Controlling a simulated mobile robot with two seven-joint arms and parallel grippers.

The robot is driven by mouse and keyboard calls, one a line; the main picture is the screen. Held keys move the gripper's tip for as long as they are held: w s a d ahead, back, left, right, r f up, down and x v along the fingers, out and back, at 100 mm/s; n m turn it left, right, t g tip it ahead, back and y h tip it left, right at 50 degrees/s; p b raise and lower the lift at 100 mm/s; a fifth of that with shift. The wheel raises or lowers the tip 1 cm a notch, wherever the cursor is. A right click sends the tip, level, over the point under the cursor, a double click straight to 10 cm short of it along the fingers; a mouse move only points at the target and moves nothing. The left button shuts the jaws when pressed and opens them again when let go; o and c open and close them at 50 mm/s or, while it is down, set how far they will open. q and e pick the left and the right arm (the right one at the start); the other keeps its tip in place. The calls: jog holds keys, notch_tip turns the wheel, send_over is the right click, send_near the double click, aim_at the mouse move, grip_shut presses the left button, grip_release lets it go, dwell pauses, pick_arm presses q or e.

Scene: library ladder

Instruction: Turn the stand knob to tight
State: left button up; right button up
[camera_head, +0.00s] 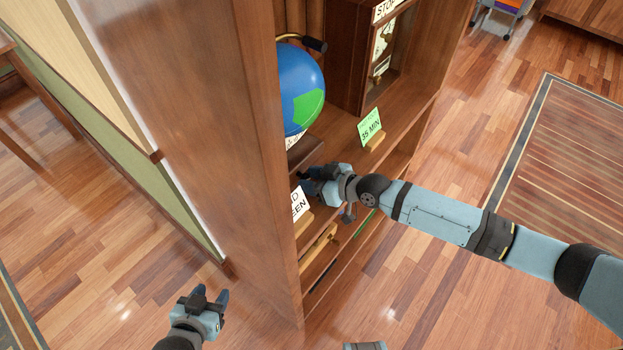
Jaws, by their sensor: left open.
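A blue globe with a green patch (302,88) stands on the shelf, partly cut off by the bookcase's side panel. A curved brass arm with a dark end piece (315,44) shows at its top. Its dark brown base (305,151) shows below it. I cannot pick out the stand knob for certain; the side panel and my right gripper hide part of the stand area. My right gripper (309,182) reaches in from the right, its dark fingers at the shelf front just below the base. My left gripper (210,297) is open and empty, low in front of the bookcase.
The tall wooden side panel (215,110) stands between my grippers. A green "35 MIN" card (370,126) and a partly hidden white card (299,204) stand by the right gripper. A clock case (345,55) is behind. Open floor (430,285) lies right.

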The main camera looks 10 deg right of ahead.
jog(key=shift+o, duration=0.9)
jog(key=b+v, duration=0.1)
jog(key=v, duration=1.3)
jog(key=shift+a, duration=0.2)
